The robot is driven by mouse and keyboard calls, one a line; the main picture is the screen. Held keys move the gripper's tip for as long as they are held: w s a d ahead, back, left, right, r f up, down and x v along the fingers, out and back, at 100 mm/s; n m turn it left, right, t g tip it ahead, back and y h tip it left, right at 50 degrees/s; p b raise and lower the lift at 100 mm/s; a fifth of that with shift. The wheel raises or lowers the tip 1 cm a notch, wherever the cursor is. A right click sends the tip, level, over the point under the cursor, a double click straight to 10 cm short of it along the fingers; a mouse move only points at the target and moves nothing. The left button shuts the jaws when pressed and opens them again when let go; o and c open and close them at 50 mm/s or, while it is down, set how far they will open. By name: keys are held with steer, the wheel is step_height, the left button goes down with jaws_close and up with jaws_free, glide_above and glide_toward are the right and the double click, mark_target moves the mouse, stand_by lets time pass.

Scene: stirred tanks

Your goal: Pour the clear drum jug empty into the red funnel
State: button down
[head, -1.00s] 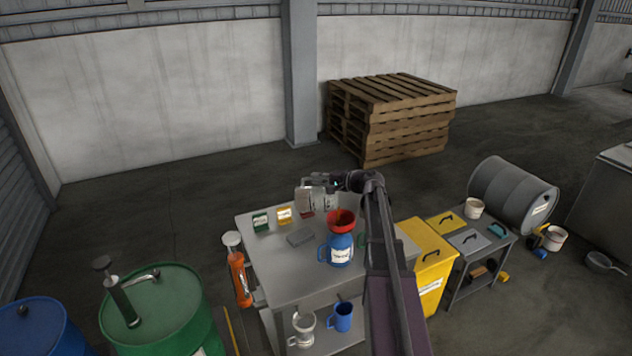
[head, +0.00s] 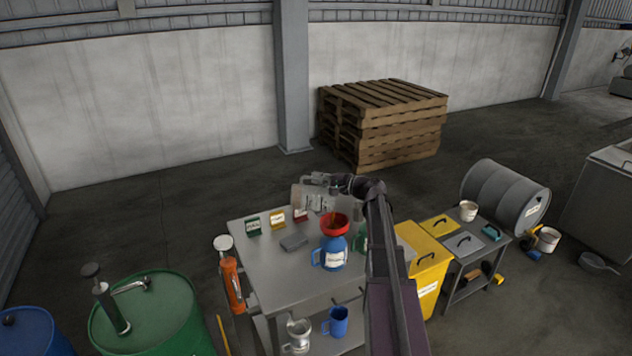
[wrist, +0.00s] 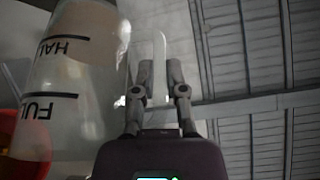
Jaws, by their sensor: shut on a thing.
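The clear drum jug (wrist: 85,95) fills the left of the wrist view, with black HALF and FULL marks showing upside down. My gripper (wrist: 160,80) is shut on its pale handle (wrist: 160,48). In the head view my gripper (head: 318,181) is above the bench's far side, behind and above the red funnel; the clear jug is hard to make out there. The red funnel (head: 335,221) sits in the top of a blue jug (head: 334,250) on the bench. Its red rim (wrist: 35,140) shows at the wrist view's lower left, beside the clear jug. The jug's liquid level and exact tilt are unclear.
The grey bench (head: 265,270) holds small labelled boxes (head: 277,219) and a grey block (head: 293,243). A green container (head: 361,238) is right of the funnel, partly behind my arm. Two cups stand on the lower shelf.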

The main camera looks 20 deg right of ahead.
steer(key=shift+s+d+r+m+t+y+b, duration=0.25)
steer(key=shift+s+d+t+y+b, duration=0.1)
steer(key=shift+d+b, duration=0.2)
steer(key=shift+s+d+r+m+t+y+b, duration=0.15)
steer(key=shift+s+d+r+t+y+b, duration=0.1)
steer(key=shift+d+t+b, duration=0.2)
steer(key=shift+d+r, duration=0.1)
steer(key=shift+d, duration=0.1)
steer(key=shift+d, duration=0.1)
stand_by(2.1)
